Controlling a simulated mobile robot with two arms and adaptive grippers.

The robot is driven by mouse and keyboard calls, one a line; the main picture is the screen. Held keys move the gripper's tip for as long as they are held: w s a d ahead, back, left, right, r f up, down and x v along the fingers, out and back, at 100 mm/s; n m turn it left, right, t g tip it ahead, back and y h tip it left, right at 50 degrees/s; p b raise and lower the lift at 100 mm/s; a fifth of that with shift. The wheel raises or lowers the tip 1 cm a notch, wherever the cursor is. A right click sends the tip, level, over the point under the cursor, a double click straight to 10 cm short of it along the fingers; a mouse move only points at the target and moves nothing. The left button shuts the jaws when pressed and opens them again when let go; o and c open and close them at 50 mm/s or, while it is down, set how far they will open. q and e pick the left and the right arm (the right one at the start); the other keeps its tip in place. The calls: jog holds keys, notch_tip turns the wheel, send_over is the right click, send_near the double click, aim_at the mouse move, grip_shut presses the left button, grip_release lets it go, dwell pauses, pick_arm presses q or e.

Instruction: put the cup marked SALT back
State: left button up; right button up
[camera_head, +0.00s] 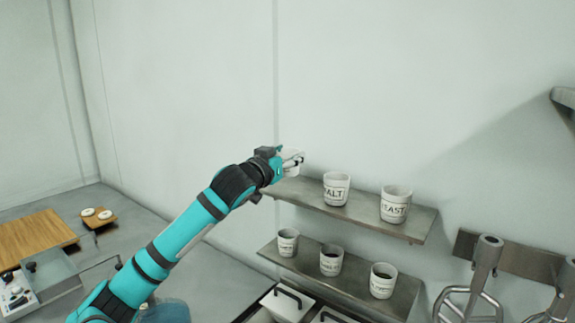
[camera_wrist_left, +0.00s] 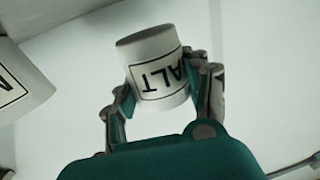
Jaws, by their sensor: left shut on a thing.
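My left gripper (camera_head: 292,160) is shut on a white cup (camera_head: 292,171) at the left end of the upper shelf (camera_head: 313,194). In the left wrist view, the fingers (camera_wrist_left: 162,95) grip both sides of this cup (camera_wrist_left: 155,58). Its boxed label appears upside down there and shows "ALT"; the first letter is not clear. I cannot tell whether the cup touches the shelf. To its right stand a cup showing "ALT" (camera_head: 336,188), first letter unclear, and a YEAST cup (camera_head: 396,204). My right gripper is not in view.
The lower shelf (camera_head: 348,283) holds three cups with dark contents. Metal mixer tools (camera_head: 484,262) hang on a rail at the right. A neighbouring cup (camera_wrist_left: 22,88) is close on the left in the wrist view. A wooden board (camera_head: 38,238) lies at the far left.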

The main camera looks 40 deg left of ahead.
aim_at(287, 171)
pick_arm(q)
notch_tip(287, 171, down, 3)
jog(key=shift+p, duration=0.5)
jog(key=shift+f, duration=0.25)
jog(key=shift+f, duration=0.15)
jog(key=o, duration=1.1)
